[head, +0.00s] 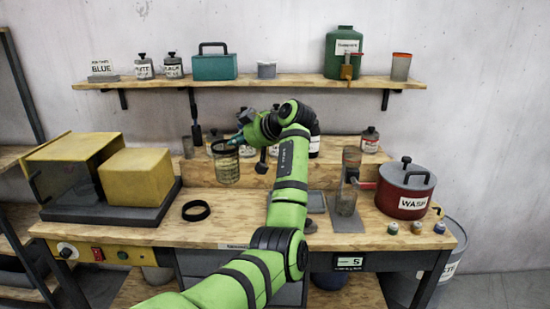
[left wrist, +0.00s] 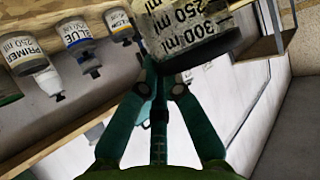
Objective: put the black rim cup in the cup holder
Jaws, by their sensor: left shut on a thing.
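The black rim cup (head: 227,168) is a clear cup with a dark top edge, held upright above the bench, left of my arm. In the left wrist view the cup (left wrist: 185,22) shows large ml marks and a dark band at its near edge. My left gripper (head: 236,141) is shut on the cup near its rim; its fingers (left wrist: 162,88) also show in the left wrist view. A black ring (head: 196,210), which may be the cup holder, lies on the bench below and left of the cup. My right gripper is not in view.
A yellow box machine (head: 138,176) stands at the left. A clear cup (head: 346,201) stands on a small stand, with a red WASH pot (head: 405,190) to its right. Bottles line the back ledge; a shelf (head: 280,81) hangs above. The bench around the ring is clear.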

